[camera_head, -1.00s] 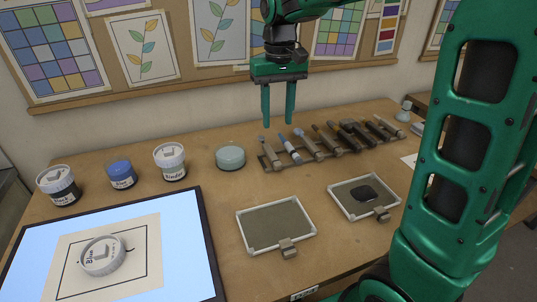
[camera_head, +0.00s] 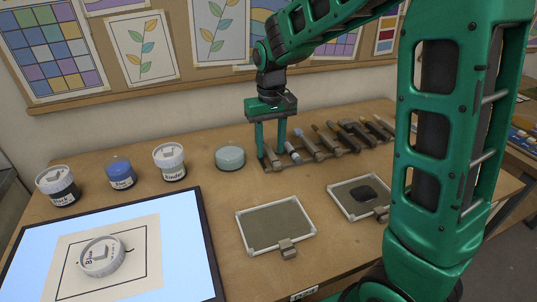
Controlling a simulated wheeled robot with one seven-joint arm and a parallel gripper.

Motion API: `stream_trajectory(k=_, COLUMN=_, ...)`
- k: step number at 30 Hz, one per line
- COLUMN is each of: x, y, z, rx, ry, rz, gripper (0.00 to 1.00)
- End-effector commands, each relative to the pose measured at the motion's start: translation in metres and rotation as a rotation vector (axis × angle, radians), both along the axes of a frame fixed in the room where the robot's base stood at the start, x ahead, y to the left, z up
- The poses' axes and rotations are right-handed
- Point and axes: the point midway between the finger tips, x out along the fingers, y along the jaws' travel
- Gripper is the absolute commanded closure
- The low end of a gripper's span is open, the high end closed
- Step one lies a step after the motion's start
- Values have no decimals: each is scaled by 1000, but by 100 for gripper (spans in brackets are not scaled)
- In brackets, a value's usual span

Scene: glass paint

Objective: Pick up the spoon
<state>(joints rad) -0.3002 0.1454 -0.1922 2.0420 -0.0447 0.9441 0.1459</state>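My gripper (camera_head: 272,153) is open and points down at the left end of a tool rack (camera_head: 314,163) on the wooden table. Its two fingers are apart, on either side of the leftmost tool (camera_head: 273,160), a slim grey-brown handled piece lying in the rack. This tool may be the spoon, but its shape is too small and partly hidden by the fingers to be sure. I cannot tell whether the fingers touch it. Several other handled tools (camera_head: 349,139) lie side by side to the right, the nearest one with a pale band (camera_head: 293,152).
Jars (camera_head: 170,162) line the table further left.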

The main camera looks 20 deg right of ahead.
Motion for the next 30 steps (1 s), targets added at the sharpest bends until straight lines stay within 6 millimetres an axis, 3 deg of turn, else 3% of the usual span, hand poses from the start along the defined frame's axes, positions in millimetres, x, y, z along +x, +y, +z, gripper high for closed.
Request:
stream_trajectory(k=10, x=0, y=0, z=-8, rx=0, ry=0, rz=0, gripper=61)
stream_trajectory(k=15, x=0, y=0, z=-8, rx=0, ry=0, rz=0, gripper=100)
stream_trajectory(k=30, x=1, y=0, z=2, rx=1, ry=-3, rz=0, gripper=100)
